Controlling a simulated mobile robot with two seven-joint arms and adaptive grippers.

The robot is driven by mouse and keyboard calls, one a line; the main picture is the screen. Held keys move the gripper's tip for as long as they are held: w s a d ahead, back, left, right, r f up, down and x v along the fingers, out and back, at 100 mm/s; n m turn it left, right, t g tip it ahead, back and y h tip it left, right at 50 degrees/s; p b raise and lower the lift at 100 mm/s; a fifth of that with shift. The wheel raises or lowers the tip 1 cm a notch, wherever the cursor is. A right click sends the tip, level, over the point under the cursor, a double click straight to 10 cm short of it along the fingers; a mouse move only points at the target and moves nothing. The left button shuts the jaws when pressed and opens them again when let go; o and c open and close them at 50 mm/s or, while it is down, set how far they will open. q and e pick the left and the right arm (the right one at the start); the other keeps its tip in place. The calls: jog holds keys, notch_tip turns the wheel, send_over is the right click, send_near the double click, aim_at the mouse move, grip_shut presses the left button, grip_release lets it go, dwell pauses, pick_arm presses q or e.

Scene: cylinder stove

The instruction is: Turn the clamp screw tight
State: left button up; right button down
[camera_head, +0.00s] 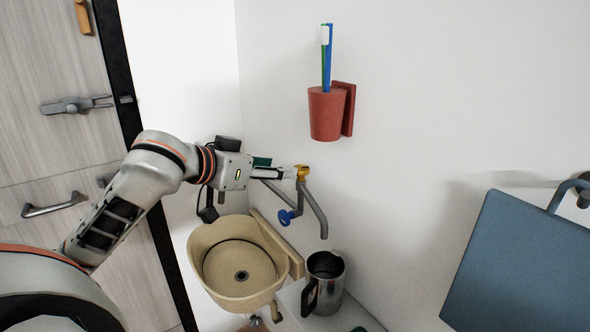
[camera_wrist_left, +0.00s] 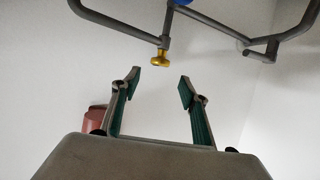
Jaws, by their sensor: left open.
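A gold knob (camera_head: 303,172), which looks like the clamp screw, sits on a grey bent-pipe fixture (camera_head: 318,207) by the wall. In the left wrist view the gold knob (camera_wrist_left: 160,58) shows on a short stem under a grey rod, just beyond the fingertips and roughly centred between them. My left gripper (camera_head: 284,174) reaches in from the left, close to the knob. In the wrist view its two green-padded fingers (camera_wrist_left: 160,86) are spread with nothing between them. A blue knob (camera_head: 286,217) is on the lower part of the fixture. My right gripper is not in view.
A beige basin (camera_head: 209,262) is below the arm, with a metal jug (camera_head: 325,283) to its right. A red cup (camera_head: 325,115) with toothbrushes hangs above on the wall. A blue-grey panel (camera_head: 520,265) is at right. The wall between is clear.

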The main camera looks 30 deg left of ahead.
aim_at(301, 173)
pick_arm(q)
jog(key=x, duration=0.7)
jog(key=shift+w+f, duration=0.15)
jog(key=shift+w, duration=0.15)
jog(key=c, duration=1.1)
